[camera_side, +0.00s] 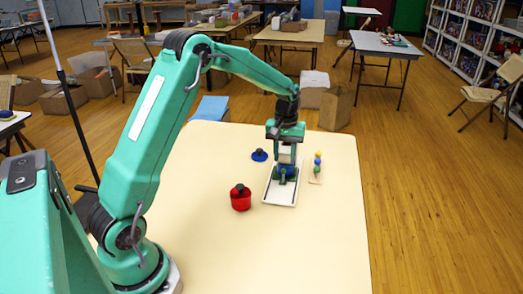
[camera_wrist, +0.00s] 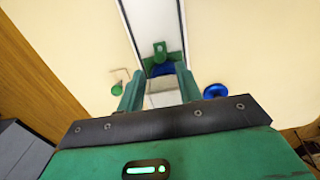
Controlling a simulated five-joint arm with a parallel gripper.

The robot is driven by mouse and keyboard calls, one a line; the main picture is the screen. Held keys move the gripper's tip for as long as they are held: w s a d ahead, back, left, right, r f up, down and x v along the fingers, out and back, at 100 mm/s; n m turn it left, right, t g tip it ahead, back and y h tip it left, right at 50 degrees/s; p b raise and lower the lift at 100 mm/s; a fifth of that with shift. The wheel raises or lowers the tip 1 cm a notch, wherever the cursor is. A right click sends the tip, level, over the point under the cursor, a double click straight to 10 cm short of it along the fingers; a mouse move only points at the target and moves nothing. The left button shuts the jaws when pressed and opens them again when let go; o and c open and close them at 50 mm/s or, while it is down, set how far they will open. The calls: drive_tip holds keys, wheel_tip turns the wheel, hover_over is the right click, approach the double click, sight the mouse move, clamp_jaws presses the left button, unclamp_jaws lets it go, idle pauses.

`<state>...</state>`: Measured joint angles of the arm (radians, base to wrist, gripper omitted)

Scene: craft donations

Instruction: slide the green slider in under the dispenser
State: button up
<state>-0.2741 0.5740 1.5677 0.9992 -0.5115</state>
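The green slider (camera_side: 283,177) with its upright knob lies on the long white track (camera_side: 280,196); it also shows in the wrist view (camera_wrist: 160,50), just beyond my fingertips. A blue part (camera_side: 288,169) is directly behind it and shows between my fingertips in the wrist view (camera_wrist: 160,70). A pale block (camera_side: 285,154) shows below my gripper; it may belong to the dispenser, but I cannot tell. My gripper (camera_wrist: 160,72) is over the track's far part, fingers apart, one each side of the blue part. Contact with it cannot be seen.
A red pot with a black knob (camera_side: 241,199) stands left of the track. A blue disc with a dark knob (camera_side: 259,155) lies at the back left. A small board with blue, yellow and green balls (camera_side: 317,166) is close on the right. The table's front (camera_side: 290,255) is clear.

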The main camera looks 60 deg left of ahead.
drive_tip(key=shift+r, duration=1.5)
drive_tip(key=shift+s+d+r, duration=0.25)
drive_tip(key=shift+r, duration=0.25)
drive_tip(key=s+d+r+m+t, duration=0.3)
drive_tip(key=s+d+r+m, duration=0.2)
drive_tip(key=s+d+r, duration=0.5)
drive_tip(key=s+d+r+m+t, duration=0.1)
drive_tip(key=s+d+m+t, duration=0.1)
drive_tip(key=s, duration=1.4)
drive_tip(key=shift+s+d+m+t, duration=0.15)
drive_tip(key=shift+d+m+t, duration=0.15)
drive_tip(key=shift+d+m, duration=0.55)
drive_tip(key=shift+a, duration=0.2)
